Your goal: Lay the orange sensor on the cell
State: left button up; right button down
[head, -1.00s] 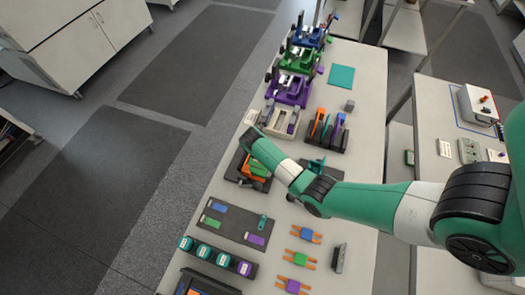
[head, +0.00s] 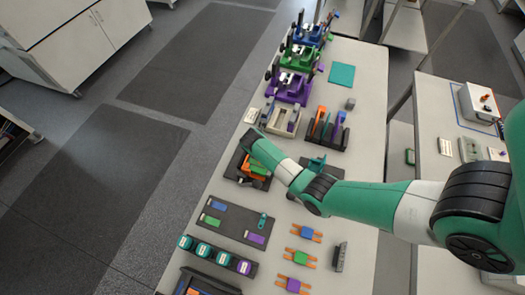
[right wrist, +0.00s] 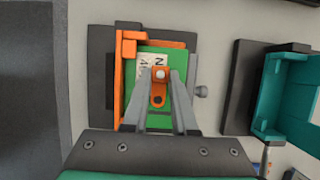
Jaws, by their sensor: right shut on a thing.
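The orange sensor (right wrist: 158,99) is a small tab with a pale round end, held between the fingertips of my right gripper (right wrist: 160,78) in the right wrist view. It is over the green cell (right wrist: 178,62), which has a white label. I cannot tell whether the sensor touches the cell. The cell lies flat in an orange corner frame (right wrist: 121,92) on a dark base (right wrist: 99,75). In the head view the cell (head: 259,170) shows beside my arm, and my right fingertips are hidden. My left gripper is in neither view.
A teal holder (right wrist: 275,110) stands right of the base in the right wrist view. In the head view, a dark tray (head: 228,228) with coloured pieces lies nearer, and several coloured fixtures, such as a purple one (head: 289,89), stand farther back.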

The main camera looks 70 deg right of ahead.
jog(key=shift+f, duration=0.1)
jog(key=c, duration=0.6)
grip_release()
jog(key=p+v, duration=0.3)
jog(key=v, duration=0.8)
jog(key=shift+a+r, duration=0.15)
jog(key=shift+r, duration=0.15)
